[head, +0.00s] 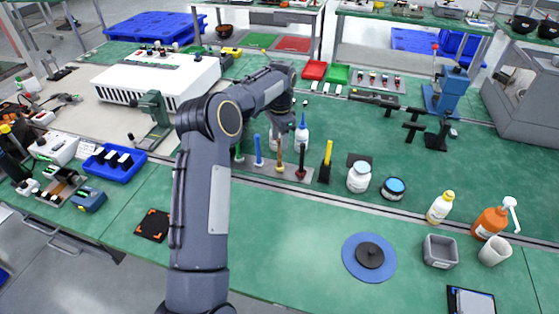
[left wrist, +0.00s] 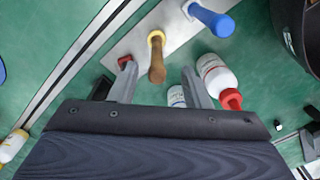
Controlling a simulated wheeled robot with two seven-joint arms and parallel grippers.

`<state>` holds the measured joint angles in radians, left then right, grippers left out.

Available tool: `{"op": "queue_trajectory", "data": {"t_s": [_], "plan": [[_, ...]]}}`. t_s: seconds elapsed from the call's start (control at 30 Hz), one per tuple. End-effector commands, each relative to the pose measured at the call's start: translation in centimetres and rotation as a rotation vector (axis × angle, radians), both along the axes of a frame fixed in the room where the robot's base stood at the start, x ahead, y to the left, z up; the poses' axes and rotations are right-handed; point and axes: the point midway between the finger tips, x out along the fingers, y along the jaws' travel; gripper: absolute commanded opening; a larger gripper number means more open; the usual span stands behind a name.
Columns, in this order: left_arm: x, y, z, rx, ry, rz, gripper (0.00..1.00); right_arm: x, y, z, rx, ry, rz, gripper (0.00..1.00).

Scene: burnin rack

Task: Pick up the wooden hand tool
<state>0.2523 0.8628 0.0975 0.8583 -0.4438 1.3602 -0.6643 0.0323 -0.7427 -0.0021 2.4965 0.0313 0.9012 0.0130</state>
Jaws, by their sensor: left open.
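The wooden hand tool (head: 279,152) stands upright in a pale rack strip on the green bench. In the left wrist view its brown handle with a yellow collar (left wrist: 157,60) points toward the camera, between the fingers and slightly beyond their tips. My left gripper (left wrist: 159,76) is open, with clear space on both sides of the handle. In the head view the gripper (head: 283,122) is above and behind the tool, partly hidden by its own wrist. My right gripper is out of both views.
A blue-handled tool (left wrist: 210,20) and a red-handled tool (left wrist: 127,61) stand on either side; the red one is close beside a finger. A white bottle with a red cap (left wrist: 216,75) is next to the other finger. A yellow-handled tool (head: 326,160) stands farther right.

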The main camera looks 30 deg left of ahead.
Motion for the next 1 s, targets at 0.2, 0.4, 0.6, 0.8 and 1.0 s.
{"op": "queue_trajectory", "data": {"t_s": [0.2, 0.4, 0.6, 0.8, 1.0], "plan": [[-0.4, -0.1, -2.9, -0.001, 0.004, 0.001, 0.43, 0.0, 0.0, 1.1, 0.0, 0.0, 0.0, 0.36], [-0.3, -0.1, -5.1, -0.001, 0.0, 0.002, 0.43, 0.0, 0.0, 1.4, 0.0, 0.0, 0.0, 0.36], [-0.3, -0.1, -5.3, -0.001, -0.002, 0.002, 0.43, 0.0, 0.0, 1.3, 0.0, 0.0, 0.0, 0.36], [-0.3, -0.1, -5.3, -0.001, -0.002, 0.002, 0.23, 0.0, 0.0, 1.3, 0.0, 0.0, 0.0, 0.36], [-0.3, -0.1, -5.3, -0.001, -0.002, 0.002, 0.0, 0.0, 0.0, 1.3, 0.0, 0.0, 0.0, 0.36]]}}
